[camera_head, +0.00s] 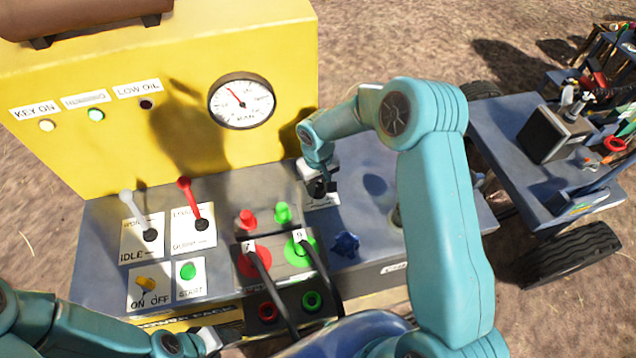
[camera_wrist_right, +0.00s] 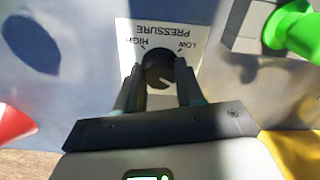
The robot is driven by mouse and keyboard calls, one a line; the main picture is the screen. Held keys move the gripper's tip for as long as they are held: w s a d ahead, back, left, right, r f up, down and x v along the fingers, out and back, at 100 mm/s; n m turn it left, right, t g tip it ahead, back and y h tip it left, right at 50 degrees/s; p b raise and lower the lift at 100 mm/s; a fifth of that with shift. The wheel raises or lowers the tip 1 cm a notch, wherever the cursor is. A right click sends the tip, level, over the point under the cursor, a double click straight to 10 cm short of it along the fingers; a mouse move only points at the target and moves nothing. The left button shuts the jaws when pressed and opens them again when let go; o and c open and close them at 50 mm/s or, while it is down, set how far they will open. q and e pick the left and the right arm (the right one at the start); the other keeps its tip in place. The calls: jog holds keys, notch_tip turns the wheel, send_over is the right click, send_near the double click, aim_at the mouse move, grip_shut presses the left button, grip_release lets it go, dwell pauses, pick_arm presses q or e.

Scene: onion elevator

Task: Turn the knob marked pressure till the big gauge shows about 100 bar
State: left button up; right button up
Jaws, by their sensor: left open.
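The big round gauge (camera_head: 242,101) is on the yellow panel; its needle points to the upper left, and its numbers are too small to read. The black pressure knob (camera_wrist_right: 159,70) sits on a white plate marked PRESSURE, LOW and HIGH. My right gripper (camera_head: 318,188) is over this plate in the head view, mostly hiding the knob. In the right wrist view its two fingers (camera_wrist_right: 159,82) lie on either side of the knob and appear shut on it. My left gripper (camera_head: 218,340) is open, low in the head view, in front of the console.
A white-tipped lever (camera_head: 127,197) and a red-tipped lever (camera_head: 185,183) stand on the console's left. Hoses (camera_head: 258,262) run from couplings in the middle. A cart (camera_head: 545,160) with tools stands at the right.

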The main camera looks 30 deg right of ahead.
jog(key=shift+w+f+n+b, duration=0.1)
jog(key=shift+f+n+b, duration=0.05)
jog(key=shift+n+b, duration=0.4)
jog(key=shift+n, duration=0.25)
jog(key=o, duration=0.9)
jog(key=shift+o, duration=0.7)
jog(key=shift+r, duration=0.2)
